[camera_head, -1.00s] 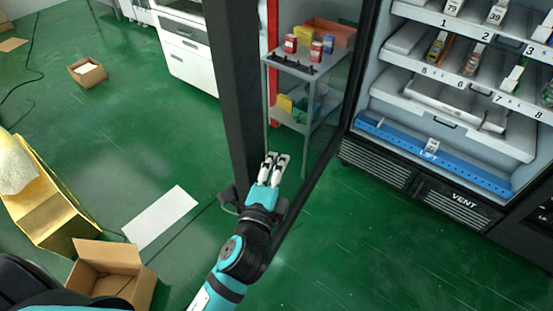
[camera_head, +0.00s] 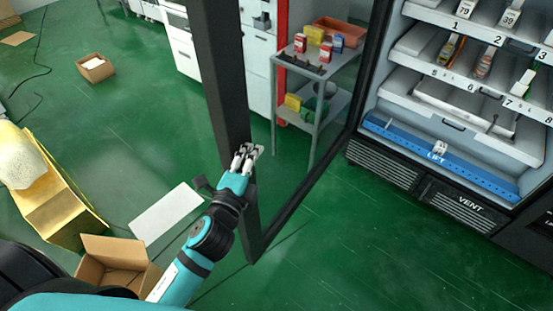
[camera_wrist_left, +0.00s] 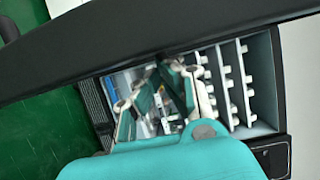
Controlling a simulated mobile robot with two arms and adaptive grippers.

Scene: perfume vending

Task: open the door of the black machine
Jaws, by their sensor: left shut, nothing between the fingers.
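The black machine (camera_head: 460,206) stands at the right with its lit shelves exposed. Its black-framed glass door (camera_head: 228,110) stands swung well open, its free edge toward me at the middle of the head view. My left gripper (camera_head: 246,152) is shut and empty, up against the inner side of the door frame near its lower part. In the left wrist view the gripper fingers (camera_wrist_left: 158,90) are in front of the dark door frame (camera_wrist_left: 180,25), with the machine's shelves behind. Whether the fingertips touch the frame is hard to tell. My right gripper is not in view.
A grey cart (camera_head: 318,75) with small boxes stands behind the door glass. An open cardboard box (camera_head: 112,262), a gold box (camera_head: 65,215) and a white sheet (camera_head: 165,212) lie on the floor at the left. Green floor is clear before the machine.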

